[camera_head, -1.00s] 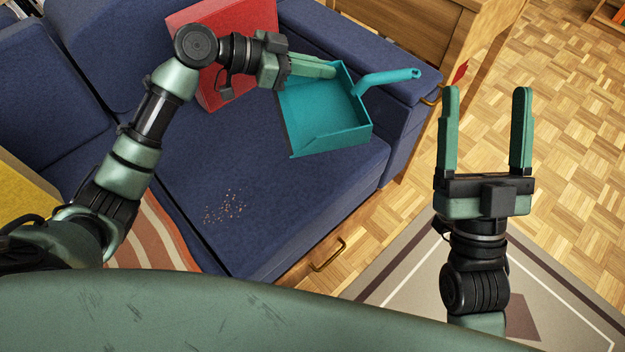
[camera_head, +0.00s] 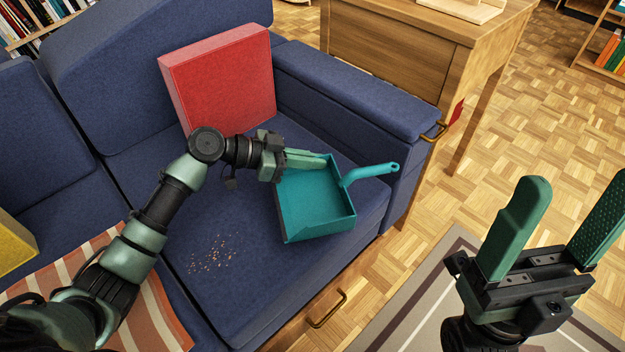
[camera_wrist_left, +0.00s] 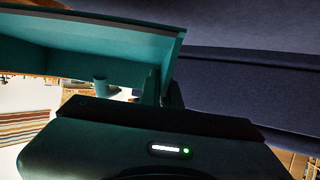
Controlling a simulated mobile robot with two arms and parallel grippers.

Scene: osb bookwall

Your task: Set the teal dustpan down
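The teal dustpan (camera_head: 318,203) is over the right end of the blue sofa seat, open side toward the lower left, its handle (camera_head: 370,174) pointing right past the armrest. My left gripper (camera_head: 318,161) is shut on the dustpan's far side wall. I cannot tell whether the pan's underside touches the seat. In the left wrist view the dustpan (camera_wrist_left: 95,35) fills the upper left, and a dark finger stands against its wall. My right gripper (camera_head: 570,235) is open and empty, above the floor and rug at the right.
A red cushion (camera_head: 222,85) leans on the sofa back behind my left gripper. Crumbs (camera_head: 213,254) lie on the blue seat (camera_head: 260,290) left of the pan. The armrest (camera_head: 350,90) and a wooden desk (camera_head: 400,45) bound the right. A striped cloth (camera_head: 150,300) lies lower left.

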